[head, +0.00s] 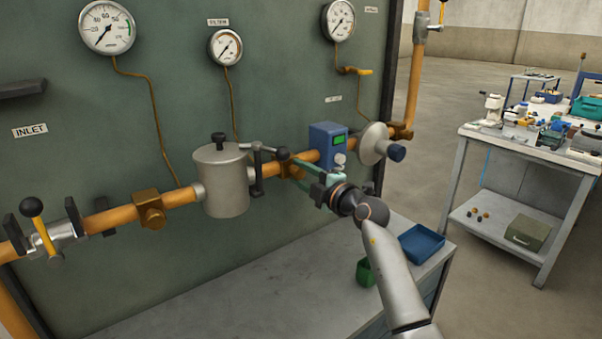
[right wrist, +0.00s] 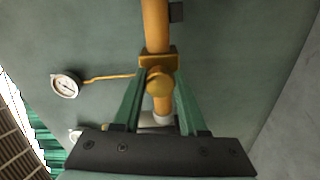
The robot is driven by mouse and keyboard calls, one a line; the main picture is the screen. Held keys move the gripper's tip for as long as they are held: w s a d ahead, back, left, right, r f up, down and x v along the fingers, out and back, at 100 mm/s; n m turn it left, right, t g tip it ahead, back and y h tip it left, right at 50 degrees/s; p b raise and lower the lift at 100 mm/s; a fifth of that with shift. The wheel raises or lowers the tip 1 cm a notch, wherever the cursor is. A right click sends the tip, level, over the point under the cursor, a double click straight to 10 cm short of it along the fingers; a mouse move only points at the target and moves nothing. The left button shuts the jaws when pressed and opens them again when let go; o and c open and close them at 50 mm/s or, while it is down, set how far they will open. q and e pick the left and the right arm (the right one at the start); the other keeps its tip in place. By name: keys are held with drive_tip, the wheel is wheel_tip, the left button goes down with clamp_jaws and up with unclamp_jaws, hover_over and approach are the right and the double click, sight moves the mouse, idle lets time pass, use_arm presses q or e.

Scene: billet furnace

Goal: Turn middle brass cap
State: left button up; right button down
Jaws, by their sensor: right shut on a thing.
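The middle brass cap (right wrist: 157,82) is a round knob on the front of a brass block (right wrist: 150,60) in the orange pipe. In the right wrist view it sits between the green fingers of my right gripper (right wrist: 160,86), which is shut on it. In the head view my right gripper (head: 286,160) reaches the pipe between the grey canister and the blue box. There its fingers and wrist hide most of the cap and block. My left gripper is not in view.
A grey filter canister (head: 222,182) with a black-knobbed top stands left of the gripper. A blue box (head: 328,144) and a grey disc valve (head: 374,144) are close on its right. Below are a blue tray (head: 422,243) and green cup (head: 364,271) on the bench (head: 250,295).

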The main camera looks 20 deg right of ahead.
drive_tip(key=shift+c, duration=2.2)
unclamp_jaws()
drive_tip(key=v, duration=1.2)
drive_tip(key=shift+s, duration=0.25)
